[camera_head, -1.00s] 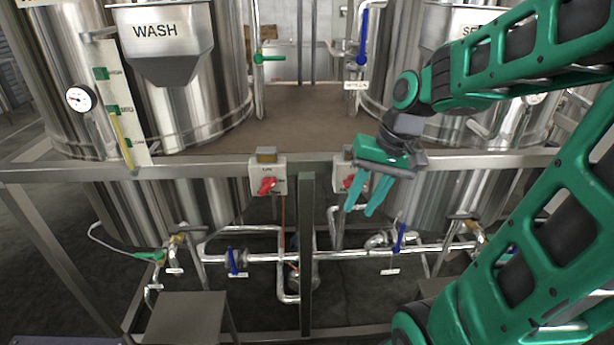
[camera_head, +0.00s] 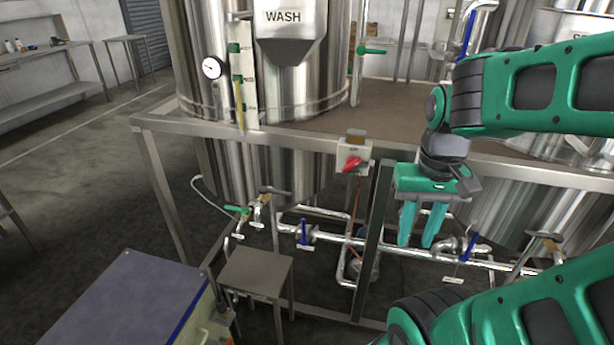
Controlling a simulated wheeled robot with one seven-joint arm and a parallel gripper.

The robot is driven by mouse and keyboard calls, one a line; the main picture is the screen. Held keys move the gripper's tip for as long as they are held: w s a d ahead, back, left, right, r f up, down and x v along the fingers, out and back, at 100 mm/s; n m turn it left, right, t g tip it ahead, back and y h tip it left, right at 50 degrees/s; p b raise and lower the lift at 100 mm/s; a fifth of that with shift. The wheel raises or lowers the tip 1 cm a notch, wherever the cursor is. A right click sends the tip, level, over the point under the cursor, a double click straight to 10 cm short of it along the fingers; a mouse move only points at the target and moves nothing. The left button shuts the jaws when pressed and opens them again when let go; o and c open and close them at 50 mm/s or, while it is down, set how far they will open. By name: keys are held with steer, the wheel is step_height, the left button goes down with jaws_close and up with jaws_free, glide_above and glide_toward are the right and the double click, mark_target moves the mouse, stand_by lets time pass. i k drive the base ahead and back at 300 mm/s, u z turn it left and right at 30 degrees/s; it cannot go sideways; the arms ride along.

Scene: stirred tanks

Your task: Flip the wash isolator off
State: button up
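The wash isolator (camera_head: 353,157) is a pale box with a red rotary handle (camera_head: 351,164), mounted on the front rail below and to the right of the tank labelled WASH (camera_head: 288,75). The red handle is tilted; its marked position is too small to read. My gripper (camera_head: 415,242) hangs to the right of the isolator and lower, pointing down, apart from it. Its two green fingers are spaced apart with nothing between them. The second isolator, seen earlier on the rail, is hidden behind my gripper and arm.
A steel rail (camera_head: 258,137) runs along the platform front, with an upright post (camera_head: 374,240) just right of the isolator. Pipes with blue-handled valves (camera_head: 304,233) run below. A small steel stand (camera_head: 256,272) and a grey-topped cabinet (camera_head: 130,310) stand in front at left.

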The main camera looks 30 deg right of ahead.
mark_target(352, 162)
steer(key=u, duration=0.65)
steer(key=k, duration=0.85)
steer(key=z, duration=0.3)
